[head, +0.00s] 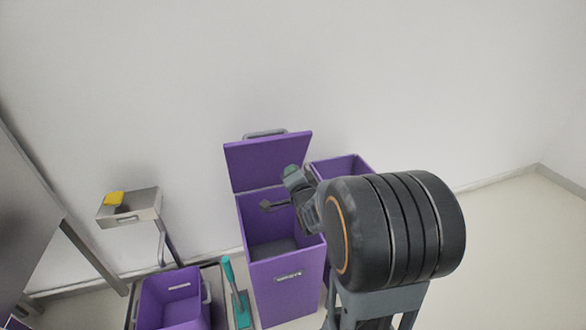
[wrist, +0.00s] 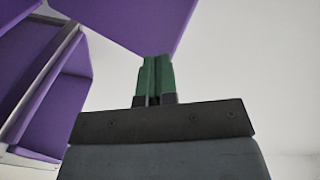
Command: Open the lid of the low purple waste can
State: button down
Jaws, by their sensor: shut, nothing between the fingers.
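My gripper (head: 291,170) is over the can, in front of the right part of the lid. In the wrist view its green fingers (wrist: 155,75) are together and empty. Their tips overlap the lower edge of a purple panel (wrist: 135,20), apparently the lid; I cannot tell whether they touch.
Another purple bin (head: 341,168) stands behind the can on the right, partly hidden by my arm. A low open purple bin (head: 172,299) is at the lower left, beside a teal-handled brush (head: 229,272). A small metal stand (head: 129,208) holds a yellow item (head: 113,198). Floor at right is clear.

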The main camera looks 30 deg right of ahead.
notch_tip(320, 180, down, 4)
jog(key=s+d+m+t+b, duration=0.1)
jog(key=d+m+t+b, duration=0.2)
jog(key=m+t+b, duration=0.2)
send_near(291, 140)
jog(key=shift+h, duration=0.3)
jog(key=x, duration=0.7)
jog(key=shift+w+a+f, duration=0.1)
jog(key=shift+w, duration=0.25)
